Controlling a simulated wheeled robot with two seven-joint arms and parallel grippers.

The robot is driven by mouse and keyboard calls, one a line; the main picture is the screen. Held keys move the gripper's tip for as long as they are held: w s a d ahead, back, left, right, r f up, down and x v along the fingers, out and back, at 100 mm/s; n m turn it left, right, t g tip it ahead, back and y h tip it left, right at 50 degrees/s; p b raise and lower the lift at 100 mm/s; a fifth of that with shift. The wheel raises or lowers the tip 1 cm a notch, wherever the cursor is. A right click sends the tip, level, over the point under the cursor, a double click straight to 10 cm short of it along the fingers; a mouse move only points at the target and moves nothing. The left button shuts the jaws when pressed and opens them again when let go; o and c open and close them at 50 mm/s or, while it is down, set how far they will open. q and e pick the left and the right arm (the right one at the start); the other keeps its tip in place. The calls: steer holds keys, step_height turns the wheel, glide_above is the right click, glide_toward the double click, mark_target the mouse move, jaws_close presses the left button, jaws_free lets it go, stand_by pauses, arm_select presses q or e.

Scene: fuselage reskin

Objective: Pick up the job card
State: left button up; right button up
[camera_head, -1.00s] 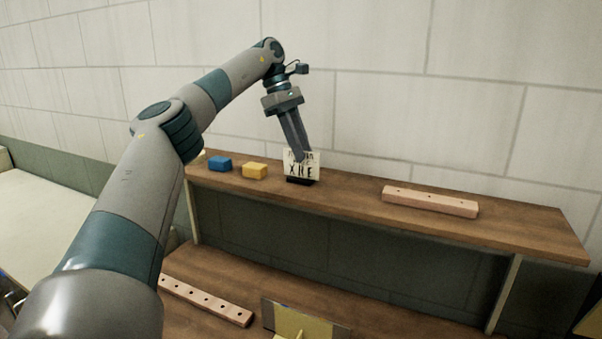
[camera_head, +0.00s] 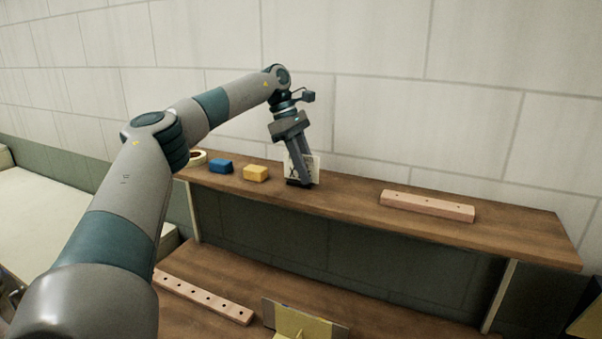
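The job card (camera_head: 314,164) is a white card with dark letters. It stands upright in a small black base (camera_head: 291,182) on the upper wooden shelf. My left gripper (camera_head: 302,181) reaches down in front of the card, and its fingers hide much of the lettering. The fingers look close together, and I cannot tell whether there is a gap between them or whether they touch the card. My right gripper is not in view.
On the upper shelf (camera_head: 350,196) stand a blue block (camera_head: 220,166), a yellow block (camera_head: 256,173), a roll of tape (camera_head: 197,157) and a pink drilled bar (camera_head: 428,206). Another drilled bar (camera_head: 203,297) and a plate with a yellow piece (camera_head: 305,317) are below. A wall is behind.

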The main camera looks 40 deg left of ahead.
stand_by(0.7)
arm_select(q)
jaws_close()
steer(key=shift+r+b, duration=1.15)
steer(key=shift+r, duration=0.7)
steer(key=shift+s+d+r, duration=0.1)
steer(key=shift+d+r, duration=0.05)
steer(key=s+d+r+b, duration=0.6)
steer(key=s+d+r, duration=0.1)
steer(key=s+d, duration=0.1)
steer(key=shift+b, duration=0.35)
